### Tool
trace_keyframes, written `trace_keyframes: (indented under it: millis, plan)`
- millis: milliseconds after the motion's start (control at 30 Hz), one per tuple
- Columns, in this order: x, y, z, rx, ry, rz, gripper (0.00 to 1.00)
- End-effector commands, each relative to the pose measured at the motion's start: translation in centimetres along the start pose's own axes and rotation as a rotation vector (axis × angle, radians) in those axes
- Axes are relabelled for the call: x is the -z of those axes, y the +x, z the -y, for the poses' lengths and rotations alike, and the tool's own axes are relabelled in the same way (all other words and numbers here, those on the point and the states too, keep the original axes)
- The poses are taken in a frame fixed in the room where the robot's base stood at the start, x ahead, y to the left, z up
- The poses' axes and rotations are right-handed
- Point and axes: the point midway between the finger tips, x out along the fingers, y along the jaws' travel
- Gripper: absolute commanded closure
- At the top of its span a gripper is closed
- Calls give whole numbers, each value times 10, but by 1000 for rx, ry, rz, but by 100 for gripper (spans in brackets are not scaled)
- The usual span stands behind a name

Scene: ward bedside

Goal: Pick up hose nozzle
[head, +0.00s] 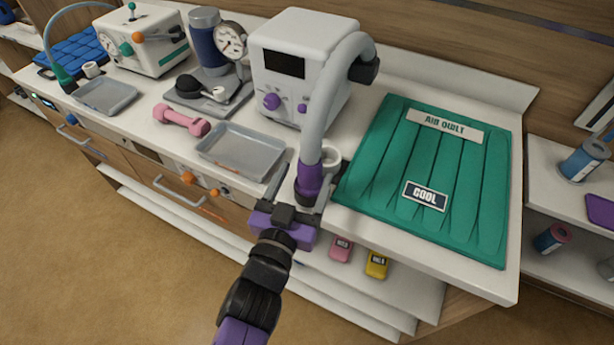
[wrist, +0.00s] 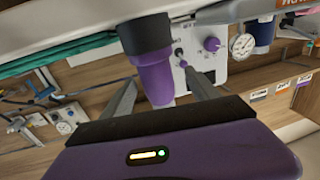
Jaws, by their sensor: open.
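The hose nozzle (head: 308,180) is purple with a dark collar and hangs at the end of a thick grey hose (head: 326,105) from a white machine. In the wrist view the purple and black nozzle (wrist: 155,72) stands between the two fingers, with gaps visible on both sides. My gripper (head: 304,185) is open around the nozzle at the counter's front edge; its fingers also show in the wrist view (wrist: 160,88). The nozzle partly hides the right finger in the head view.
The white machine (head: 290,60) stands behind. A green quilt (head: 395,160) lies right of the nozzle, a grey tray (head: 240,152) and pink dumbbell (head: 181,120) left. A white cup (head: 331,158) is close behind the nozzle. Another hose with a green end (head: 64,80) is far left.

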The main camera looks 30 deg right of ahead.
Motion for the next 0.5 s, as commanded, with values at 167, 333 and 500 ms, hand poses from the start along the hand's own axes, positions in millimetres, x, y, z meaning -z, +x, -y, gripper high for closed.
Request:
trace_keyframes:
  millis: [167,333,500]
  plan:
    - [1,22,-4,-3,-2,-1,31]
    - [-1,45,-5,-2,-1,-1,31]
    - [-2,54,-4,0,0,2,31]
